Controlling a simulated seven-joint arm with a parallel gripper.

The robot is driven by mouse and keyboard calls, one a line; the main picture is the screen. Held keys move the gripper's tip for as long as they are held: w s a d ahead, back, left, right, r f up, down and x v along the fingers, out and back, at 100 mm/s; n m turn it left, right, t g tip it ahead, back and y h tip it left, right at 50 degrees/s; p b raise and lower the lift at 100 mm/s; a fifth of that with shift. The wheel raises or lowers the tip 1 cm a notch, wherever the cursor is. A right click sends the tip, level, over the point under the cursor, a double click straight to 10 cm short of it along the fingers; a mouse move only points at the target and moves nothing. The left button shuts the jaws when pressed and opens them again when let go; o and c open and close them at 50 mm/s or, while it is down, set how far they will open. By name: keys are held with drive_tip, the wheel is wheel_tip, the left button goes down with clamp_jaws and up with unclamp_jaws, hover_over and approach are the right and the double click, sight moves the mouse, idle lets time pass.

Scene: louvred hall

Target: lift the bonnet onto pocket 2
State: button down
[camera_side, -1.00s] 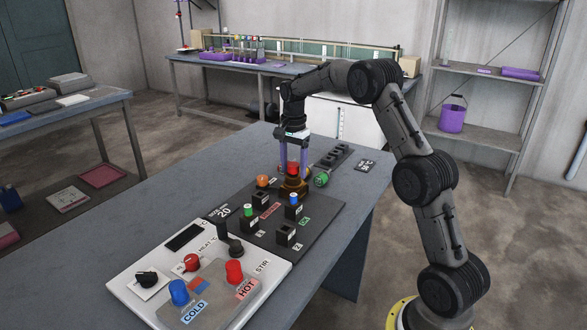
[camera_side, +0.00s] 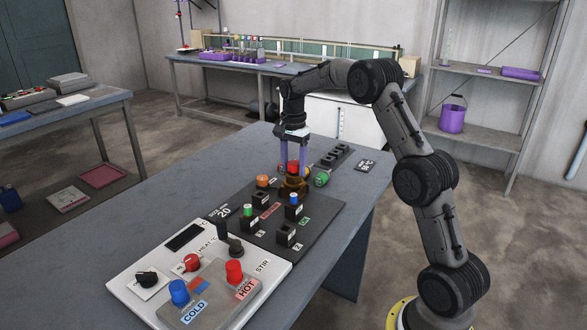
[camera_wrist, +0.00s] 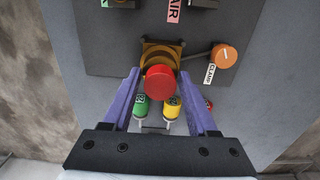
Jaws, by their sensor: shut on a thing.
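The bonnet (camera_side: 296,187) is a see-through amber cover at the far part of the dark board (camera_side: 325,212). A red cap (camera_side: 293,166) shows at its top. My gripper (camera_side: 294,172) points down with its purple fingers on both sides of the bonnet's top. In the wrist view, the amber bonnet (camera_wrist: 178,50) lies just beyond my fingertips (camera_wrist: 161,72), with the red cap (camera_wrist: 160,84) between the fingers. A black pocket block (camera_side: 286,234) at the board's near end looks empty; I cannot read its number surely. The finger contact is partly hidden.
Blocks with a green cap (camera_side: 248,210) and a blue cap (camera_side: 294,199) stand on the board. An orange knob (camera_side: 262,180) and a green cylinder (camera_side: 321,179) flank the bonnet. A white control panel (camera_side: 145,268) with knobs is at the near left.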

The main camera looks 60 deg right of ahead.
sight(294, 163)
drive_tip(key=shift+r, duration=4.35)
drive_tip(key=shift+w+d, duration=0.1)
drive_tip(key=shift+w, duration=0.05)
drive_tip(key=shift+s+f+m, duration=0.3)
drive_tip(key=shift+f+m, duration=0.1)
drive_tip(key=shift+f, duration=0.2)
drive_tip(key=s+a+r, duration=0.1)
drive_tip(key=s+a, duration=0.3)
drive_tip(key=a, duration=0.5)
drive_tip(key=s+a+r, duration=0.1)
drive_tip(key=s+a, duration=0.4)
drive_tip(key=a, duration=0.5)
wheel_tip(294, 163, down, 7)
drive_tip(key=shift+d+r+n, duration=0.2)
drive_tip(key=shift+d+n, duration=0.1)
drive_tip(key=shift+n, duration=0.1)
drive_tip(key=shift+f, duration=0.3)
drive_tip(key=shift+w+f, duration=0.1)
drive_tip(key=shift+f, duration=0.7)
